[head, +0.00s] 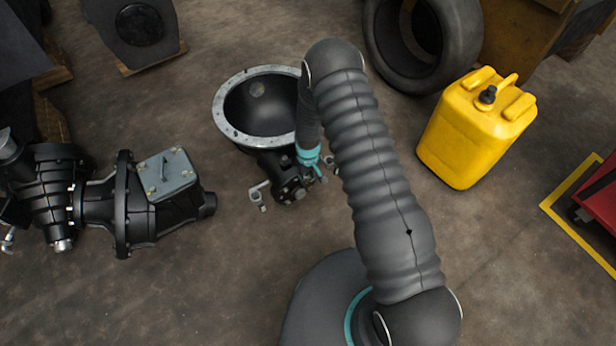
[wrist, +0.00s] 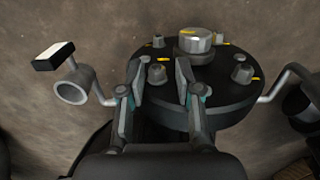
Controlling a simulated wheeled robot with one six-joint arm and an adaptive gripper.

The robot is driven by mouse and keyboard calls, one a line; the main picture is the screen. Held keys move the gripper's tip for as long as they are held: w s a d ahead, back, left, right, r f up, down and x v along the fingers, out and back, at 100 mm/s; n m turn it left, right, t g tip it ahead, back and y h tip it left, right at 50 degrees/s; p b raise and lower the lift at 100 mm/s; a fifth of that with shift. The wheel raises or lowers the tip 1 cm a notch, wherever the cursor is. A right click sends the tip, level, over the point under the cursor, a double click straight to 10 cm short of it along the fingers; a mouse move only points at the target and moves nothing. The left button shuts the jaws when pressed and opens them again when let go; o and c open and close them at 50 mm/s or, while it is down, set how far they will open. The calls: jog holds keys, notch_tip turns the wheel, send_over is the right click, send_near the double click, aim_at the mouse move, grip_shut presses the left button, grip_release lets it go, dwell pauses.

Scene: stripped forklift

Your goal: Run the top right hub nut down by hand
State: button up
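The hub (wrist: 215,82) is a dark round plate in the wrist view, with a large silver centre nut (wrist: 195,41) marked yellow. Smaller hub nuts sit around it: one at back left (wrist: 158,41), one at back right (wrist: 219,38), one at right (wrist: 242,73) and one at near left (wrist: 157,73). My gripper (wrist: 160,66) is open, its fingers apart over the near-left side, with the near-left nut showing between them. Contact cannot be told. In the head view the hub (head: 290,190) is partly hidden by my arm.
Bent metal arms stick out on both sides of the hub; the left one carries a cup (wrist: 75,87). A bowl-shaped housing (head: 258,105) adjoins the hub. A yellow canister (head: 470,135) and a tyre (head: 420,45) stand right; a black gearbox (head: 125,205) lies left.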

jog(key=shift+a, duration=0.1)
jog(key=shift+f+t+h+b, duration=0.3)
jog(key=shift+b, duration=0.65)
jog(key=shift+h+b, duration=0.3)
jog(key=shift+b, duration=0.65)
jog(key=shift+b, duration=0.55)
